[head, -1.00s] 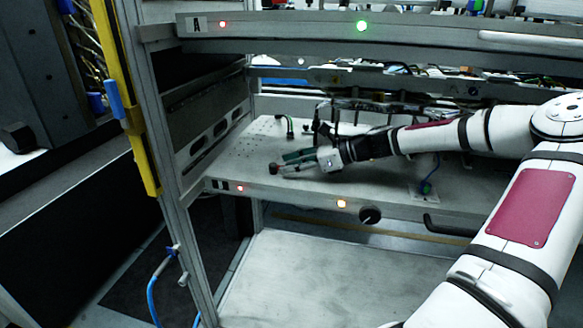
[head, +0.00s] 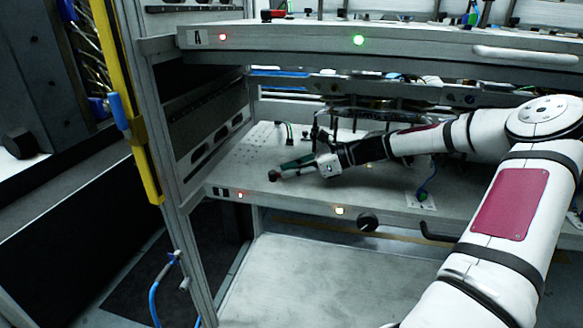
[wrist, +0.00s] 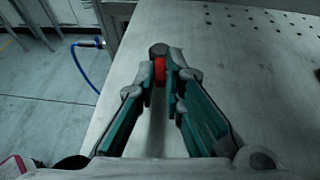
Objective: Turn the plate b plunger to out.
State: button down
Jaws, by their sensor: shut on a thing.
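The plunger shows in the wrist view as a red piece (wrist: 159,71) with a dark grey knob end (wrist: 158,50). In the head view its dark knob (head: 274,175) sits near the front left of the lower plate (head: 245,165). My gripper (wrist: 160,76) is shut on the plunger, with one fingertip on each side of the red piece. In the head view my gripper (head: 285,170) reaches left, low over the plate. The fingers hide the plunger's lower part and most of the red. I cannot tell which position it is in.
The upper plate (head: 300,37), marked A, hangs above my arm. Cables and rods stand behind my gripper. A frame post (head: 160,175) is at left.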

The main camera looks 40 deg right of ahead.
aim_at(277, 173)
jog(key=n+g+y+p, duration=0.1)
jog(key=w+d+n+g+y+p, duration=0.1)
jog(key=p, duration=0.1)
jog(key=shift+n+g, duration=0.3)
jog(key=shift+n, duration=0.1)
jog(key=shift+w+d+n+g+y, duration=0.15)
jog(key=shift+w+n+g+y, duration=0.35)
jog(key=shift+n+g, duration=0.55)
jog(key=shift+w+d+f+n+g+y+b, duration=0.15)
jog(key=shift+n+g+b, duration=0.1)
jog(key=shift+n+g, duration=0.2)
jog(key=shift+w+r+n+g+y+b, duration=0.15)
jog(key=shift+n+g+b, duration=0.15)
jog(key=shift+g, duration=0.2)
jog(key=c, duration=1.7)
grip_release()
